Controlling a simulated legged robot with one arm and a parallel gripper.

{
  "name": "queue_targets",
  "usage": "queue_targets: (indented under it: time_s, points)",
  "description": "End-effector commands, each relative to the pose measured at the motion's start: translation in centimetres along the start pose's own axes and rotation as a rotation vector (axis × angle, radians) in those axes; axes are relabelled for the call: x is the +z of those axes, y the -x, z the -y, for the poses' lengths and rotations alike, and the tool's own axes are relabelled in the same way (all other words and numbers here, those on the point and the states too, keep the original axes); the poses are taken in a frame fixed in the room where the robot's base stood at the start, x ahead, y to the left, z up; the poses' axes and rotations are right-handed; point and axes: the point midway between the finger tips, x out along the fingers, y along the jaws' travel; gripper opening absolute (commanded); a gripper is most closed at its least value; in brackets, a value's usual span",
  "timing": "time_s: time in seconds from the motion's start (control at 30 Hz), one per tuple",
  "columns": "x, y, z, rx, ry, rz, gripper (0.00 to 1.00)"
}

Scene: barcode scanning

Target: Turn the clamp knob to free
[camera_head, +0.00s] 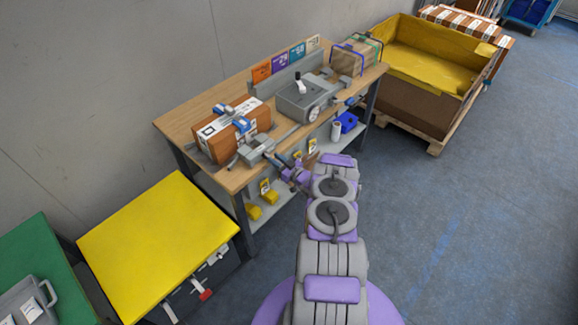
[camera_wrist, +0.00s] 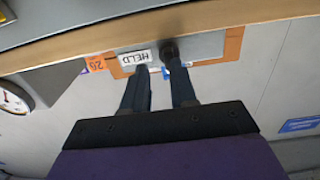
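The clamp knob (camera_wrist: 169,50) is small and dark and shows in the wrist view, next to a white label (camera_wrist: 135,58) reading HELD. My gripper (camera_wrist: 159,68) has its two dark fingers apart, with nothing visible between them. The right fingertip overlaps the knob in the picture; I cannot tell whether they touch. In the head view my gripper (camera_head: 272,160) is at the bench's front edge, beside a grey clamp block (camera_head: 256,150). The knob is too small to make out there. A brown carton (camera_head: 218,135) with blue clamp parts (camera_head: 240,122) sits behind the block.
The wooden workbench (camera_head: 184,110) also carries a grey machine with a dial (camera_head: 303,100) and a strapped parcel (camera_head: 349,60). A yellow-topped table (camera_head: 150,240) stands at left front. A yellow-lined crate (camera_head: 420,95) stands at right. The blue floor at right is clear.

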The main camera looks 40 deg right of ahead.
Motion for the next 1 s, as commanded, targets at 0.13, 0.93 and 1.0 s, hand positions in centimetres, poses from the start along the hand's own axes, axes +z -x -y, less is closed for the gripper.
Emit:
queue_targets:
  time_s: [0.13, 0.93, 1.0]
  points:
    - [0.4, 0.7, 0.7, -0.01, -0.004, 0.013, 0.23]
    - [-0.6, 6.8, 0.1, 0.002, -0.001, -0.006, 0.23]
    - [-0.6, 7.2, 0.1, 0.002, -0.001, -0.006, 0.23]
